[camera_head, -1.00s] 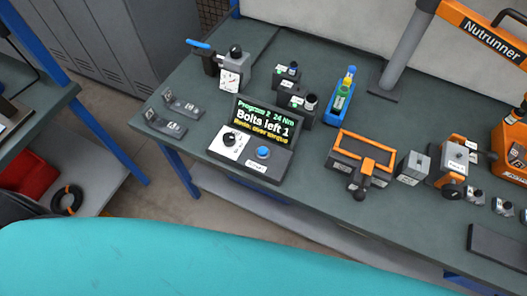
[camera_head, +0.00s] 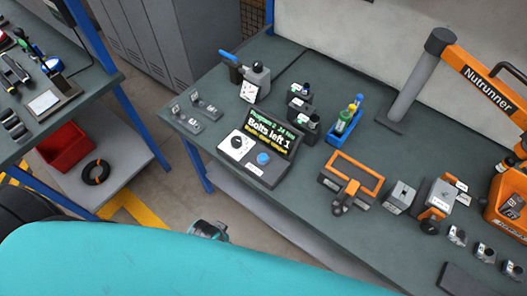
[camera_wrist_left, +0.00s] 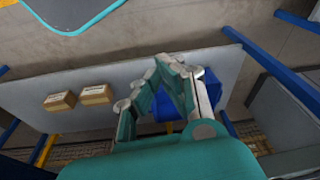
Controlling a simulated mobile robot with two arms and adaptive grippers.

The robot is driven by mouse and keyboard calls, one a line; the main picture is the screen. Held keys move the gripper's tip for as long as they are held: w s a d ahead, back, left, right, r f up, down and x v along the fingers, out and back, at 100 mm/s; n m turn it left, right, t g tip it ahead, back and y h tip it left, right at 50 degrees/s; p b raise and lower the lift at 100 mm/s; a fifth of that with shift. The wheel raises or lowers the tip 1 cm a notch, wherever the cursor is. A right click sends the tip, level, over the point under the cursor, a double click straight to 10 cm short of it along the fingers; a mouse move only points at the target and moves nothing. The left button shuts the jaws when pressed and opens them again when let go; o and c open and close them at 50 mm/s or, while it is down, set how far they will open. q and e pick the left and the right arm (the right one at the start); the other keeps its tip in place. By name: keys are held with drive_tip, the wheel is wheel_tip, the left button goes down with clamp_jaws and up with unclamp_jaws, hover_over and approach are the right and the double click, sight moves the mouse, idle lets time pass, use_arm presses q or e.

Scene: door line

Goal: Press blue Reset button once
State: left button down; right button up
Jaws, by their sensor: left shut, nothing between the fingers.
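The blue button (camera_head: 263,158) sits on the sloped front of a dark control box (camera_head: 256,176) on the bench. The box also has a black knob (camera_head: 237,142) on a white plate. Its lit screen (camera_head: 268,133) reads "Bolts left 1", with a yellow line too blurred to read surely. My left gripper shows in the left wrist view (camera_wrist_left: 168,62), its fingers together and empty, over a lower shelf and away from the button. A small grey and teal piece at the bottom of the head view seems to be part of my left arm. My right gripper is out of view.
In the left wrist view a blue bin (camera_wrist_left: 203,103) and cardboard boxes (camera_wrist_left: 60,101) sit on a grey shelf.

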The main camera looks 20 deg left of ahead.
use_arm(q)
drive_tip(key=w+d+r+t+p, duration=0.1)
drive_tip(key=w+r+p, duration=0.1)
drive_tip(key=r, duration=0.7)
drive_tip(key=w+r+p, duration=0.2)
drive_tip(key=w+r, duration=0.1)
drive_tip(key=r, duration=0.6)
wheel_tip(320, 180, up, 9)
drive_tip(key=n+t+h+p, duration=0.2)
drive_tip(key=n+t+h, duration=0.2)
drive_tip(key=h, duration=0.1)
hover_over(261, 155)
drive_tip(key=shift+f, duration=0.2)
wheel_tip(261, 155, down, 7)
drive_tip(key=b, duration=0.7)
drive_tip(key=shift+f+b, duration=0.2)
drive_tip(key=shift+b, duration=0.15)
drive_tip(key=shift+f, duration=0.55)
